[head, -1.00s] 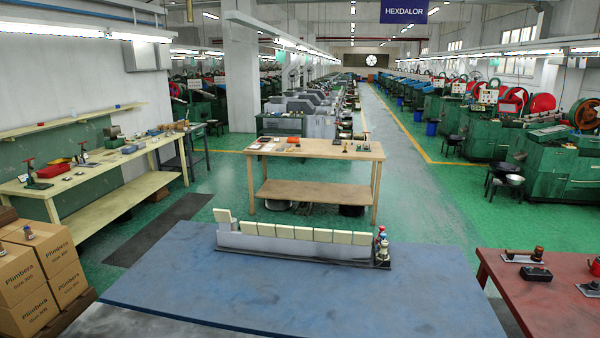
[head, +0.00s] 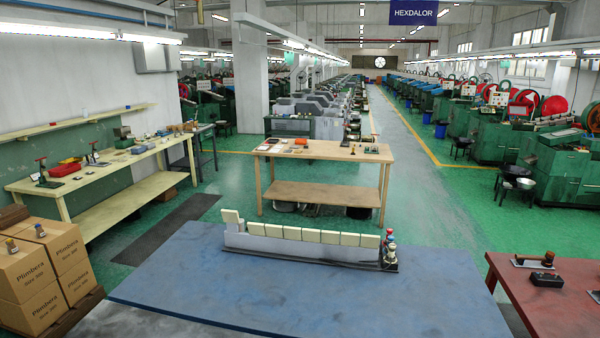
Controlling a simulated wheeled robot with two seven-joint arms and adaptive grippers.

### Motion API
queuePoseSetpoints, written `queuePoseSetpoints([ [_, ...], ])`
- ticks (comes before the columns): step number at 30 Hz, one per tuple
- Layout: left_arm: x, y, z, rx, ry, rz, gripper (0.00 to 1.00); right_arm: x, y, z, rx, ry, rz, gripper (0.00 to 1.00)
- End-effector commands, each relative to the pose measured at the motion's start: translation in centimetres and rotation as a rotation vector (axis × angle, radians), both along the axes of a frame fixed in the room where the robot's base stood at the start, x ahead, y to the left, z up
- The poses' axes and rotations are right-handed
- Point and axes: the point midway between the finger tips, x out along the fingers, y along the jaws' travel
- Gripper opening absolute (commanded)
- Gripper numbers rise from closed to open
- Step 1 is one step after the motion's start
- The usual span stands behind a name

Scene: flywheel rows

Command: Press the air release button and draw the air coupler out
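A long grey fixture (head: 300,252) with a row of cream blocks along its top stands on the blue table in the middle of the head view. At its right end is a small upright metal fitting (head: 390,256) with a red top (head: 389,233). This may be the air coupler and its release button, but they are too small to tell apart. Neither of my grippers shows in the head view.
The blue table top (head: 230,300) is clear around the fixture. A red table (head: 570,295) with a black box is at the right. Cartons (head: 35,270) are stacked at the left. A wooden table (head: 330,149) stands behind.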

Motion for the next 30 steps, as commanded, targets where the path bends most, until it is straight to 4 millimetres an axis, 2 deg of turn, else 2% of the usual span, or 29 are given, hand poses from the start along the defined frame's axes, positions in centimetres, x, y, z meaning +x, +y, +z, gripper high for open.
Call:
queuePoseSetpoints([
  [2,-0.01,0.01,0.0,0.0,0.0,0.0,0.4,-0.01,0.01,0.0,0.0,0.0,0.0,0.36],
  [18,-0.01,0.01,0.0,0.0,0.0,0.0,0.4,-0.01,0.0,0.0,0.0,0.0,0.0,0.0],
  [30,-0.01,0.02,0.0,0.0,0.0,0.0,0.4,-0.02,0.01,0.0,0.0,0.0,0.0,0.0],
])
